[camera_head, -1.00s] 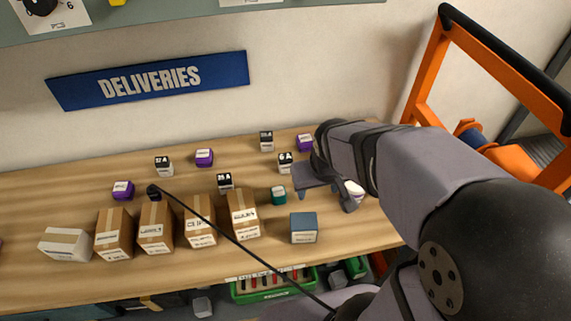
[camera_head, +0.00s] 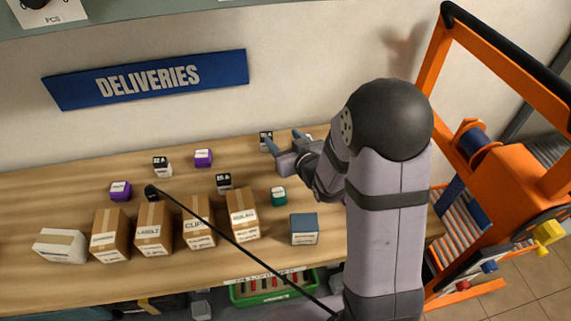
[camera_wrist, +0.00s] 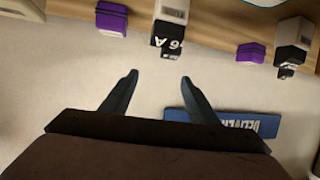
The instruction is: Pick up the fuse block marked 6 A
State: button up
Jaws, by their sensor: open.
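The 6 A fuse block (camera_wrist: 177,40), white with a black labelled top, shows upside down in the wrist view, just above the fingertips in the picture and cut by the upper edge. Another black-topped block (camera_wrist: 159,42) seems to show partly behind it. My gripper (camera_wrist: 158,78) is open and empty, its fingers apart with bare wall between them. In the head view my gripper (camera_head: 282,139) is over the back right of the bench and hides the 6 A block. A black-and-white block (camera_head: 266,140) stands at the left finger, partly covered.
A purple block (camera_wrist: 111,18) stands beside the 6 A block, and another purple block (camera_head: 203,157) is further left. Blocks marked 22 A (camera_head: 162,166) and 25 A (camera_head: 224,181), a teal block (camera_head: 279,196) and cardboard boxes (camera_head: 242,214) stand on the bench. An orange frame (camera_head: 480,70) is at right.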

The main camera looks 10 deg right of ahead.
jog(key=shift+f, duration=1.75)
jog(key=shift+f, duration=0.1)
notch_tip(320, 180, down, 3)
jog(key=shift+s+f+p, duration=0.1)
jog(key=shift+f+p, duration=0.1)
jog(key=shift+p, duration=0.1)
jog(key=shift+p+x, duration=0.3)
jog(key=shift+x, duration=1.25)
jog(key=shift+f, duration=0.15)
jog(key=c, duration=1.2)
